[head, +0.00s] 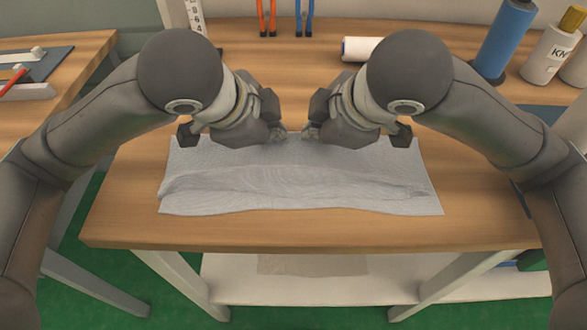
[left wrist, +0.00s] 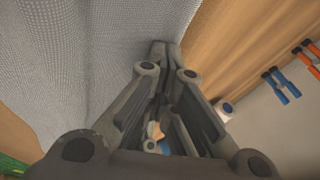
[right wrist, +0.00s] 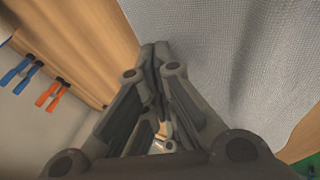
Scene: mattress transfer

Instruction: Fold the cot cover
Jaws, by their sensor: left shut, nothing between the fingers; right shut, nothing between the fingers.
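The cot cover (head: 300,190) is a light grey woven cloth lying on the wooden table, with a raised ridge running across its width. It also shows in the left wrist view (left wrist: 80,60) and the right wrist view (right wrist: 220,50). My left gripper (head: 278,137) and my right gripper (head: 310,135) are close together at the middle of the cover's far edge. Both are shut and hold nothing. In the wrist views, the fingertips of my left gripper (left wrist: 160,48) and my right gripper (right wrist: 155,48) are beside the cloth edge. My arms hide part of the far edge.
The wooden table (head: 300,235) is bare in front of the cover. Orange and blue pliers (head: 304,18) hang at the back. A side table (head: 60,105) is at left.

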